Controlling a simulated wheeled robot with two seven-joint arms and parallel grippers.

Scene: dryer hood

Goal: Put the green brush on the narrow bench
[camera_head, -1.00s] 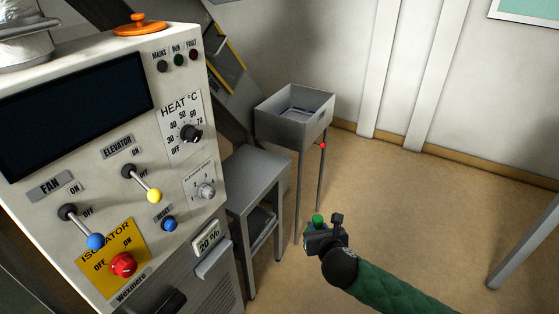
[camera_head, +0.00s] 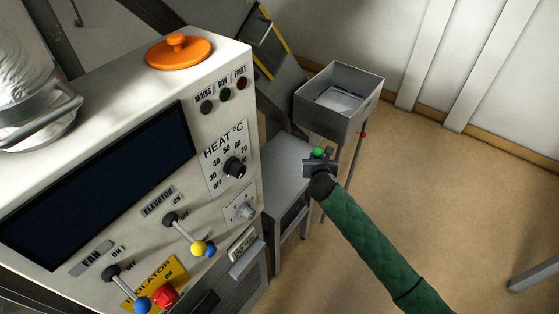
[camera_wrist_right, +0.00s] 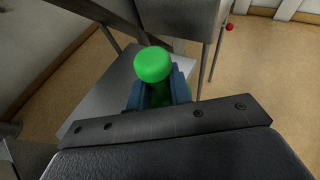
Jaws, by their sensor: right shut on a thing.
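The green brush (camera_head: 318,153) shows as a small green end in my right gripper (camera_head: 318,164). In the right wrist view its round green top (camera_wrist_right: 153,65) sticks up between the blue fingers (camera_wrist_right: 160,92), which are shut on it. The rest of the brush is mostly hidden by the gripper. The narrow bench (camera_head: 285,178) is a grey metal stand beside the machine; its top also shows in the right wrist view (camera_wrist_right: 115,92). The gripper is at the right edge of the bench top in the head view; I cannot tell its height above it. My left gripper is not in view.
The control machine (camera_head: 150,190) with switches and knobs stands left of the bench. A grey tray on legs (camera_head: 340,112) stands just behind it. An orange lidded knob (camera_head: 179,52) sits on the machine. Open floor (camera_head: 450,190) lies to the right.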

